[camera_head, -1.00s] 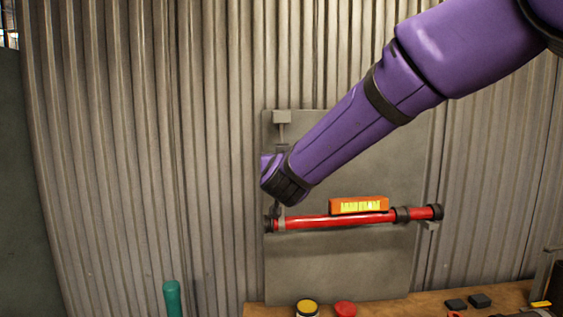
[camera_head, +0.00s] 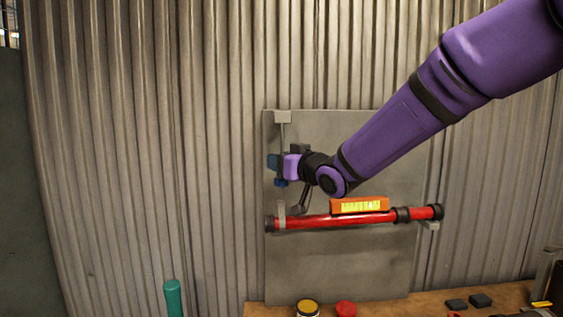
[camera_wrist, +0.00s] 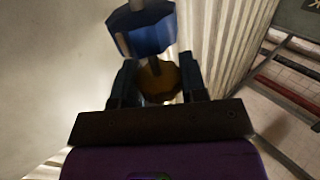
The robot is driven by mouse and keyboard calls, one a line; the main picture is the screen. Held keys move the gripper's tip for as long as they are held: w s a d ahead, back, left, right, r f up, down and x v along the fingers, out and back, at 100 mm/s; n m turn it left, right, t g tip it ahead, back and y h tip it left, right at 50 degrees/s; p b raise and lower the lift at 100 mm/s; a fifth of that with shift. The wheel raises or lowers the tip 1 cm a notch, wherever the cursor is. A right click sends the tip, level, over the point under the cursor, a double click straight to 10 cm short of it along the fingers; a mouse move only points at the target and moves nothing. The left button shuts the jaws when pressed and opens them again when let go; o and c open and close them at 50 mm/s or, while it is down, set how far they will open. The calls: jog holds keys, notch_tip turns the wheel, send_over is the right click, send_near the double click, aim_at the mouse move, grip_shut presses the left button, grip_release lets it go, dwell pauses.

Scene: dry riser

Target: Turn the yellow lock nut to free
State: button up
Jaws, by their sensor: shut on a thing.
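In the wrist view the yellow lock nut (camera_wrist: 160,84), dull amber in shadow, sits between the two dark fingers of my gripper (camera_wrist: 158,72). The gripper is shut on it. A blue faceted knob (camera_wrist: 148,36) on a grey rod lies just beyond the nut, at the top of the wrist view. In the head view my gripper (camera_head: 276,167) is at the thin upright rod on the left of the grey panel (camera_head: 350,265). The nut is hidden there behind the fingers and hand.
A red pipe (camera_head: 330,220) with black ends runs across the panel below my gripper. An orange box with a yellow label (camera_head: 360,206) is just above the pipe. A wooden bench (camera_head: 390,304) below holds a yellow-lidded jar (camera_head: 307,308) and a red knob (camera_head: 345,309).

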jog(key=n+g+y, duration=0.3)
jog(key=g, duration=0.1)
jog(key=n+g+y, duration=0.3)
jog(key=g, duration=0.1)
jog(key=shift+d+n+g, duration=0.1)
jog(key=shift+n+g, duration=0.2)
jog(key=shift+n, duration=0.1)
jog(key=n+g+y, duration=0.1)
jog(key=n+g, duration=0.2)
jog(key=g, duration=0.2)
jog(key=shift+n, duration=0.3)
jog(key=shift+s+r+n+g, duration=0.1)
jog(key=shift+n+g, duration=0.75)
jog(key=shift+g, duration=0.6)
jog(key=shift+n+g, duration=0.85)
jog(key=shift+g, duration=0.6)
jog(key=shift+h, duration=0.3)
jog(key=o, duration=0.9)
jog(key=shift+t, duration=0.3)
